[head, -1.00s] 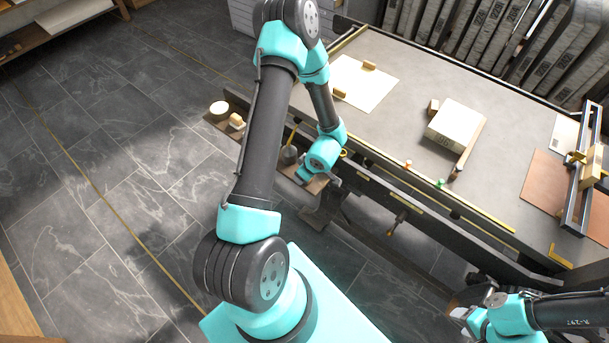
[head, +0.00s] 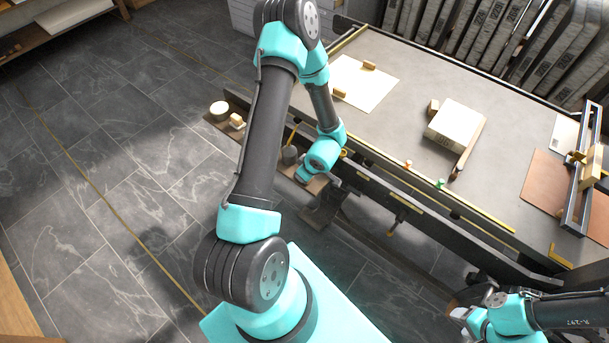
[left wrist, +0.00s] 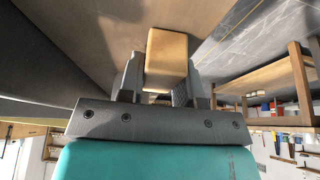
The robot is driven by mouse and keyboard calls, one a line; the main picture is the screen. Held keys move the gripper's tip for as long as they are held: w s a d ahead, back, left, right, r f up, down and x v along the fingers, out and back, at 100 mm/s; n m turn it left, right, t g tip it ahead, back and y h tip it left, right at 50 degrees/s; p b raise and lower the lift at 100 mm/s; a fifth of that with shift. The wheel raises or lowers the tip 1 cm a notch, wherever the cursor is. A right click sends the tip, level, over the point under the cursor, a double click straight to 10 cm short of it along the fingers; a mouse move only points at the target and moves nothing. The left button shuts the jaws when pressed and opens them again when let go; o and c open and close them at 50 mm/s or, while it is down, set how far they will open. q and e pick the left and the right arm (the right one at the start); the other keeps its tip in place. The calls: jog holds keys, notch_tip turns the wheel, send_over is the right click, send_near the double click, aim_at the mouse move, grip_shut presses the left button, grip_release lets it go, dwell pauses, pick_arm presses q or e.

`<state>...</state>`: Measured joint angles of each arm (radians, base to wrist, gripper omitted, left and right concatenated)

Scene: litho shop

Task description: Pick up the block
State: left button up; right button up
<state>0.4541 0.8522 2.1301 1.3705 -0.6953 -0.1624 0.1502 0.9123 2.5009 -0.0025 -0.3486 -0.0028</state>
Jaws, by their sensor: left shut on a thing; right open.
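A tan wooden block (left wrist: 168,52) sits between the fingers of my left gripper (left wrist: 160,74) in the left wrist view, and the gripper is shut on it. Behind the block is a brownish board-like surface; I cannot tell whether the block touches it. In the head view my left arm reaches to the low shelf along the table's near edge, and its own wrist hides the fingers and the block. My right gripper (head: 457,310) is at the bottom right of the head view, open and away from the table top.
The shelf also holds a small pale block (head: 237,121), a round pale-topped item (head: 219,108) and a dark cup (head: 290,155). On the table (head: 400,75) are a cream slab (head: 456,122), a paper sheet (head: 362,85) and a frame with a rail (head: 577,205).

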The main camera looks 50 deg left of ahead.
pick_arm(q)
jog(key=shift+c, duration=0.7)
jog(key=shift+r, duration=0.1)
jog(key=shift+r, duration=1.75)
jog(key=s+d+r, duration=0.1)
jog(key=s+d, duration=0.9)
jog(key=d, duration=0.2)
jog(key=shift+s+r, duration=0.15)
jog(key=shift+s, duration=0.15)
jog(key=shift+w, duration=0.1)
